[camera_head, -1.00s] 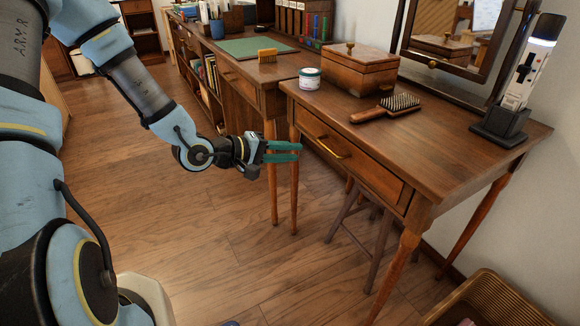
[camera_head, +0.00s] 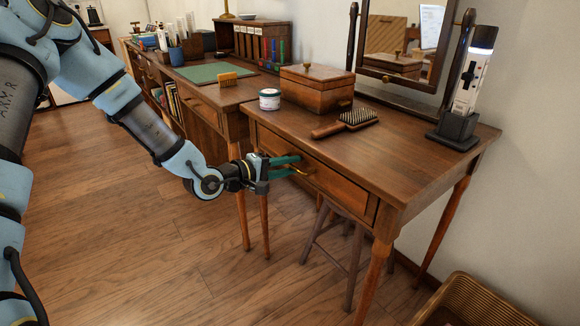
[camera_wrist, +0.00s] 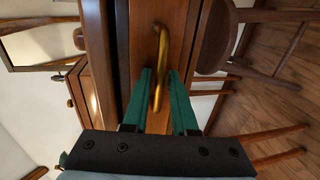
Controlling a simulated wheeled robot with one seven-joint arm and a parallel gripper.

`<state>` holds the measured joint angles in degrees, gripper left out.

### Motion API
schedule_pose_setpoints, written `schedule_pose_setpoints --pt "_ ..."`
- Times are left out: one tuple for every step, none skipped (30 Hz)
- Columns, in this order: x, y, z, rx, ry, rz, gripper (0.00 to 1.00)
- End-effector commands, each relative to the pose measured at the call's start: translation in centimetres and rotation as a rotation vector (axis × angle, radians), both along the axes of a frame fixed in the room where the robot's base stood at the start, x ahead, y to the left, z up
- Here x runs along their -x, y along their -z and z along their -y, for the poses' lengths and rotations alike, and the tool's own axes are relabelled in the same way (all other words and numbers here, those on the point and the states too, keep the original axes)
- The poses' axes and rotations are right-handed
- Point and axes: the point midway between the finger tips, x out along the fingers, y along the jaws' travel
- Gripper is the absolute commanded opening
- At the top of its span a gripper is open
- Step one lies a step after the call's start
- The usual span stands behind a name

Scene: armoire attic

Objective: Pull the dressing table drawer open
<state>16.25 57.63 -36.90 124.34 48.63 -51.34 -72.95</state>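The wooden dressing table (camera_head: 420,150) stands at the right in the head view. Its drawer (camera_head: 342,186) sits flush in the front, closed. The brass bar handle (camera_head: 304,170) is partly hidden by my gripper (camera_head: 297,166) in the head view. In the wrist view the handle (camera_wrist: 165,42) stands out from the drawer front (camera_wrist: 145,18) and reaches between the two green fingers of my gripper (camera_wrist: 161,74). The fingers are apart, one on each side of the handle. I see a gap beside the right finger; whether the left finger touches the handle I cannot tell.
A hairbrush (camera_head: 345,123), a wooden box (camera_head: 316,90), a small jar (camera_head: 269,100) and a mirror stand on the tabletop. A stool (camera_head: 330,240) is under the table. A wicker basket (camera_head: 475,300) is on the floor at the lower right. The floor at left is clear.

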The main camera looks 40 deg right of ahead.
Motion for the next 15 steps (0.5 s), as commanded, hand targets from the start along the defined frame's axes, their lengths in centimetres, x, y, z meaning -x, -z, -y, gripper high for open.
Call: schedule_pose_setpoints --pt "0.03 0.04 0.12 0.0 0.0 0.0 0.26" --pt "0.03 0.04 0.15 0.0 0.0 0.0 0.26" --pt "0.03 0.05 0.16 0.0 0.0 0.0 0.26" --pt "0.02 0.05 0.16 0.0 0.0 0.0 0.26" --pt "0.02 0.04 0.15 0.0 0.0 0.0 0.26" --pt "0.02 0.04 0.14 0.0 0.0 0.0 0.26" --pt "0.02 0.04 0.14 0.0 0.0 0.0 0.26" --pt "0.02 0.04 0.14 0.0 0.0 0.0 0.26" --pt "0.02 0.04 0.13 0.0 0.0 0.0 0.23" --pt "0.02 0.04 0.13 0.0 0.0 0.0 0.19" --pt "0.01 0.03 0.13 0.0 0.0 0.0 0.16" --pt "0.01 0.03 0.13 0.0 0.0 0.0 0.11" --pt "0.01 0.03 0.13 0.0 0.0 0.0 0.08" --pt "0.01 0.04 0.12 0.0 0.0 0.0 0.05" --pt "0.02 0.03 0.11 -0.001 0.0 0.0 0.0"
